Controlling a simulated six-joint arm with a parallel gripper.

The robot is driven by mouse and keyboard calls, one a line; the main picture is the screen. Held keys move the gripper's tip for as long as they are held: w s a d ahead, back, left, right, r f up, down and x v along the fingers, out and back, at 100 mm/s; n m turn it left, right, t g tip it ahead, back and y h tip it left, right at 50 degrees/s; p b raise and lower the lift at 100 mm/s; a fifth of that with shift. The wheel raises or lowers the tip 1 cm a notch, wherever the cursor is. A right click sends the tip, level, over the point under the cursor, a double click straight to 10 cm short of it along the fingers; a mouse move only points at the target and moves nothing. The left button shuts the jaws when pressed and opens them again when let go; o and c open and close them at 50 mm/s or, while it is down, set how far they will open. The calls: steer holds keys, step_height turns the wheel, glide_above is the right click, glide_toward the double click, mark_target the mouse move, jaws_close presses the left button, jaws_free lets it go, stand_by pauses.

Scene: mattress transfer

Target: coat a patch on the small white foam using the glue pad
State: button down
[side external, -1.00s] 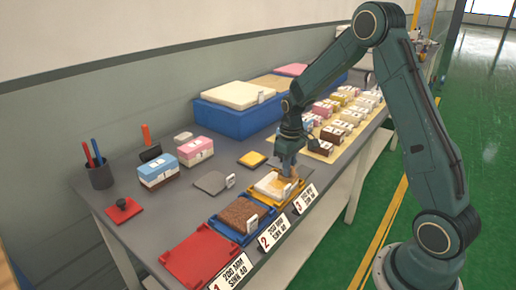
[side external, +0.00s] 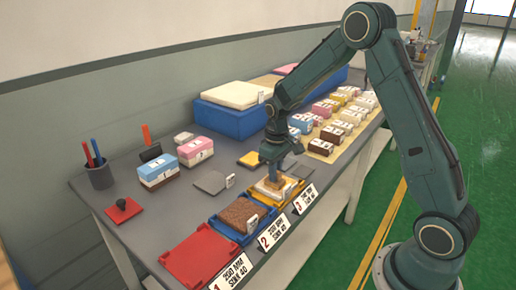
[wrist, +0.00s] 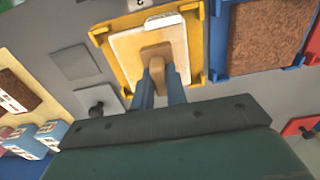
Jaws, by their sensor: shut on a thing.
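The small white foam (side external: 262,188) lies in the yellow tray (side external: 256,194), and it shows as a cream slab (wrist: 125,43) in the wrist view. My gripper (side external: 273,175) is over the foam and shut on the glue pad, whose tan wooden handle (wrist: 156,52) stands between my blue fingers. The pad sits against or just above the middle of the foam; I cannot tell contact for certain. The pad's underside is hidden. Any coating on the foam is not clear to see.
A blue tray with a brown slab (side external: 241,213) and an empty red tray (side external: 200,255) stand to the near left. Grey plates (side external: 211,182) lie behind. Several small layered blocks (side external: 343,128) fill the mat to the right. A large blue bin (side external: 232,122) stands at the back.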

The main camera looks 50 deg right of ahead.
steer(key=shift+a, duration=2)
steer(key=shift+w+a, duration=0.15)
steer(key=shift+w, duration=0.8)
steer(key=shift+d, duration=5.05)
steer(key=shift+d+r, duration=0.15)
step_height(320, 180, up, 8)
